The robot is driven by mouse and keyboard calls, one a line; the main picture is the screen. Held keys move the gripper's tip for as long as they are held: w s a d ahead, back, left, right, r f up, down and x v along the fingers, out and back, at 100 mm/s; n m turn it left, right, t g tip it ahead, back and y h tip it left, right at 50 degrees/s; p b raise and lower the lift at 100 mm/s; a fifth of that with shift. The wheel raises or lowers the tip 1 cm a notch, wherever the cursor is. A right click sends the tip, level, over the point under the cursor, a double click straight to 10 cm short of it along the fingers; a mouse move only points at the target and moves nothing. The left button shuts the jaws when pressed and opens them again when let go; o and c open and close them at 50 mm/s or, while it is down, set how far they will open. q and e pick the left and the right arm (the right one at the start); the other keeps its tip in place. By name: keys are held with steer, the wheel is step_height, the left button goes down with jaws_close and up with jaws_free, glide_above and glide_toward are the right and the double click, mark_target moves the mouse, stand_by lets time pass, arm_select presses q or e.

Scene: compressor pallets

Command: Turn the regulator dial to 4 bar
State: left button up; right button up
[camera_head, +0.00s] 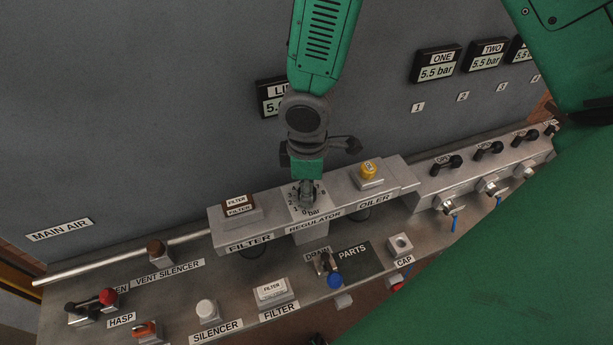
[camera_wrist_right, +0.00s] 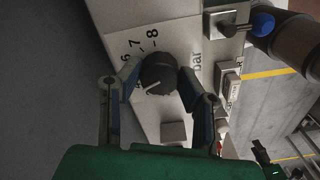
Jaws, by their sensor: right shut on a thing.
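The regulator dial (camera_wrist_right: 159,72) is a round black knob with a white pointer line, on a pale plate with printed numbers. In the wrist view the 6, 7 and 8 show beside it. The pointer slants to the lower left, and the number it meets is hidden by a finger. My right gripper (camera_wrist_right: 160,84) is shut on the dial, one finger on each side. In the head view my right gripper (camera_head: 307,188) comes down from above onto the regulator plate (camera_head: 320,208) and covers most of the dial. My left gripper is out of view.
The filter block (camera_head: 237,210) stands left of the regulator, and the yellow-topped oiler (camera_head: 369,170) stands right. Displays ONE (camera_head: 436,64) and TWO (camera_head: 487,55) read 5.5 bar. The LINE display (camera_head: 271,97) is partly hidden by my arm. Valves (camera_head: 455,162) line the right.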

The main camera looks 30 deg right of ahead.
steer(key=shift+n+p, duration=0.4)
steer(key=shift+n, duration=0.3)
steer(key=shift+w, duration=0.1)
steer(key=o, duration=1.1)
steer(key=shift+o, duration=0.2)
steer(key=shift+r, duration=0.3)
step_height(320, 180, up, 11)
